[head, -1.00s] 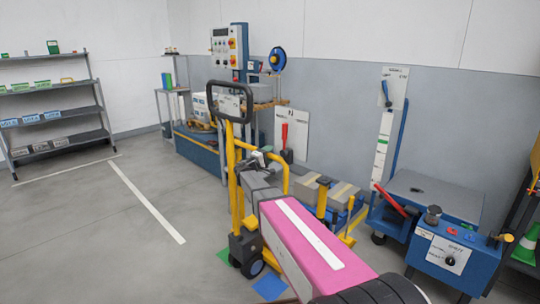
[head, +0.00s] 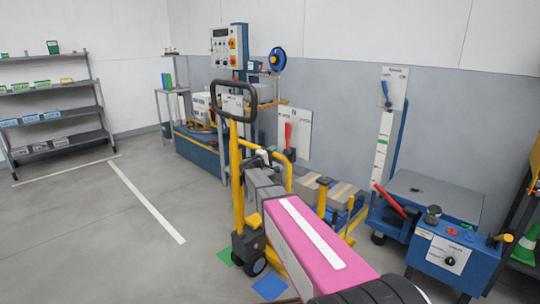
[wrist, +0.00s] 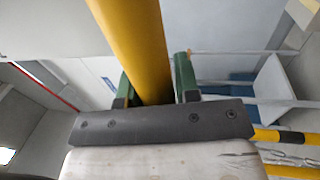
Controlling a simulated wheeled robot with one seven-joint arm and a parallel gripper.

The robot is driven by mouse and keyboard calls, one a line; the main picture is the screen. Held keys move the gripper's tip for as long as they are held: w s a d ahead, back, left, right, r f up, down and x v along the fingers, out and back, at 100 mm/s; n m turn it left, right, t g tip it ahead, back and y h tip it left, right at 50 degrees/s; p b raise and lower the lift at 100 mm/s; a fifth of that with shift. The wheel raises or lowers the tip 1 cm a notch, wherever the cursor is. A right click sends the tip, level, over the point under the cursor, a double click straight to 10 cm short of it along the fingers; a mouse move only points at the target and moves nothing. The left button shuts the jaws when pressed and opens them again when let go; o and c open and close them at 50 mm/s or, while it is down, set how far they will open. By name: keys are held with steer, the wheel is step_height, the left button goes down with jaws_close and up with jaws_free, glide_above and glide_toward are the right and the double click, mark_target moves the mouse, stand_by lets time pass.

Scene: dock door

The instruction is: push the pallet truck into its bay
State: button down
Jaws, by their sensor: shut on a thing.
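The yellow pallet truck (head: 239,190) stands upright in the middle of the head view, with a black loop handle (head: 233,100) on top and dark wheels (head: 250,256) on the floor. My gripper (head: 264,156) is at its right-hand yellow tube, small and partly hidden by my arm. In the wrist view, my gripper's green fingers (wrist: 156,80) lie on both sides of a yellow tube (wrist: 136,35) and are shut on it. My pink arm link hides much of the floor right of the truck. I cannot clearly make out the bay's outline.
Green (head: 226,256) and blue (head: 269,287) squares lie on the floor by the wheels. A yellow floor line (head: 357,222) shows to the right. Floor at left is clear, with a white line (head: 145,200).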

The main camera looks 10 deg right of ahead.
steer(key=f+x, duration=0.3)
steer(key=x, duration=1.2)
steer(key=d+f+x, duration=0.1)
steer(key=f+x, duration=0.2)
steer(key=x, duration=1.3)
steer(key=w+f+x, duration=0.1)
steer(key=f+x, duration=0.2)
steer(key=x, duration=1.3)
steer(key=shift+d, duration=0.2)
steer(key=shift+w, duration=0.15)
steer(key=c, duration=0.8)
jaws_free()
steer(key=shift+d, duration=0.15)
steer(key=shift+c, duration=0.2)
steer(key=v, duration=1.1)
